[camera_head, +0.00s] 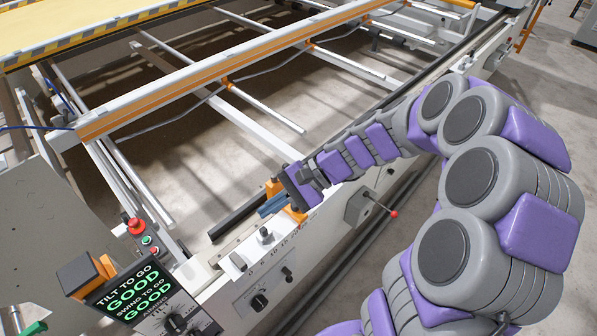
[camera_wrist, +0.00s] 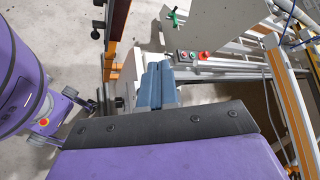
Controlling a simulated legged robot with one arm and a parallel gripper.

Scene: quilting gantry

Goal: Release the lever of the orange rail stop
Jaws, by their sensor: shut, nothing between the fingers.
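The orange rail stop (camera_head: 296,214) sits on the near white rail in the head view, partly hidden behind my gripper. Another orange part (camera_head: 274,187) shows just beyond the gripper. I cannot make out the stop's lever. My gripper (camera_head: 262,211) has blue fingers and is shut and empty, its tips pointing left across the rail at the stop. I cannot tell whether they touch it. In the wrist view the two blue fingers (camera_wrist: 158,68) lie side by side; I cannot make out the stop there.
A red-knobbed lever (camera_head: 393,213) sticks out from the rail's front face. A display (camera_head: 128,288) reads "TILT TO GO GOOD, SWING TO GO GOOD". A red button (camera_head: 135,225) stands at the left. An orange-striped beam (camera_head: 200,80) crosses the frame; floor is open at right.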

